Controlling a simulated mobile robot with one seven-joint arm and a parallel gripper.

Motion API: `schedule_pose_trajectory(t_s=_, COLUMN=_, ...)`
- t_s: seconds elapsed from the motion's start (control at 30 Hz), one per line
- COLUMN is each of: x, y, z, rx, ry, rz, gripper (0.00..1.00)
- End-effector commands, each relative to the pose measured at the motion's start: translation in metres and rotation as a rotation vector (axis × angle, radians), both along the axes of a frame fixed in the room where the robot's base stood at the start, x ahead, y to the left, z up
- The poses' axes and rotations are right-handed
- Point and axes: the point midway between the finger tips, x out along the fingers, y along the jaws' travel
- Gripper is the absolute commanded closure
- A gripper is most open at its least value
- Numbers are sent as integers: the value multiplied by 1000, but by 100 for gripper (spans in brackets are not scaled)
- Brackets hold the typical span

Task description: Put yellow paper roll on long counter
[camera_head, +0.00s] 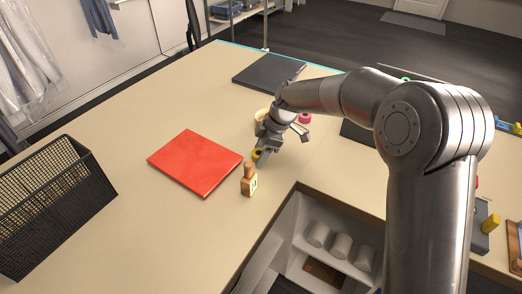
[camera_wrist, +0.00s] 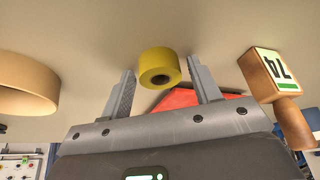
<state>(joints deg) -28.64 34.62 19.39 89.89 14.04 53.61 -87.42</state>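The yellow paper roll (camera_head: 257,154) is on the long counter (camera_head: 125,222), just right of the red flat item. In the wrist view the yellow roll (camera_wrist: 158,65) shows between the two fingertips, with a visible gap on each side. My gripper (camera_head: 264,151) is low over the counter at the roll and partly hides it in the head view. The fingers (camera_wrist: 160,76) are spread apart and do not appear to touch the roll.
A wooden piece with a label (camera_head: 249,181) stands close to the roll. A red flat item (camera_head: 195,161), a tan ring (camera_head: 261,115), a pink roll (camera_head: 304,118) and a dark flat item (camera_head: 269,72) lie nearby. A black mesh basket (camera_head: 62,205) stands left. Counter between is bare.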

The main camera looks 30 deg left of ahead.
Motion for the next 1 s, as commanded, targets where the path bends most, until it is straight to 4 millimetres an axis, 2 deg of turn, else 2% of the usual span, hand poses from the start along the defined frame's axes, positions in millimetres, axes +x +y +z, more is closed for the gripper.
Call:
schedule_pose_trajectory(t_s=0.37, x=1, y=-1, z=5, rx=1, ry=-1, rz=0, gripper=38)
schedule_pose_trajectory(t_s=0.47, x=4, y=-5, z=17, rx=2, ry=-2, rz=-1, gripper=38)
schedule_pose_trajectory(t_s=0.8, x=19, y=-28, z=83, rx=2, ry=-3, rz=-2, gripper=38)
schedule_pose_trajectory(t_s=1.0, x=24, y=-36, z=108, rx=1, ry=-1, rz=0, gripper=38)
